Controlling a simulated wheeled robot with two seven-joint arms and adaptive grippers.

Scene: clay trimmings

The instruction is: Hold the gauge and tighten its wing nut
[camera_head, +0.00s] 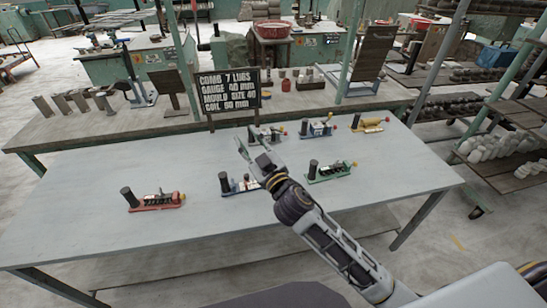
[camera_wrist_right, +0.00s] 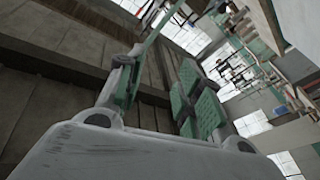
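Several small gauge-like devices, each with a dark upright cylinder at its left end, sit on the grey table (camera_head: 85,225). They are a red one (camera_head: 157,201), a green one (camera_head: 331,172), a yellow one (camera_head: 370,124), a blue-and-white one (camera_head: 319,128), one at the back centre (camera_head: 266,133) and another (camera_head: 238,186) partly hidden by my right gripper. Wing nuts are too small to make out. My right gripper (camera_head: 250,149) is above the table's middle, its fingers apart and empty; the fingers also show in the right wrist view (camera_wrist_right: 165,85). My left gripper is out of view.
A black sign (camera_head: 231,92) with white lettering, including "gauge 40 mm", stands at the table's back edge. Shelves of pots (camera_head: 495,147) stand right. The table's front left is clear.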

